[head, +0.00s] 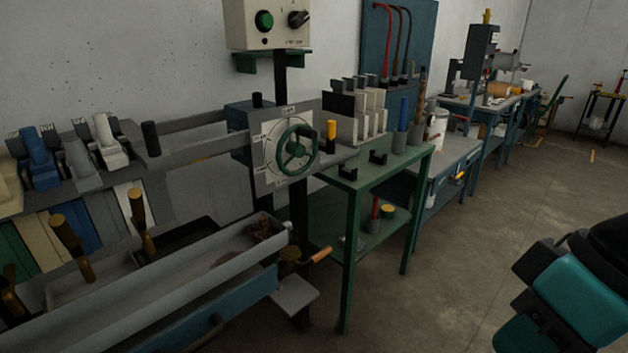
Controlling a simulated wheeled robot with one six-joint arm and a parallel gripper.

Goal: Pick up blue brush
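A blue upright handle (404,113), which looks like the blue brush, stands in a grey cup (399,143) on the green table (393,172). Its lower end is hidden inside the cup. Another grey cup just to its right holds brown, slender handles (421,92). A teal and black part of my own arm shows at the lower right, well apart from the table. My gripper's fingers are not in view.
Grey and cream upright blocks (362,112) and black brackets stand beside the cups. A green handwheel (296,147) on a dial plate is to the left. A long grey trough (170,285) fills the lower left. Open concrete floor (465,255) lies right of the table.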

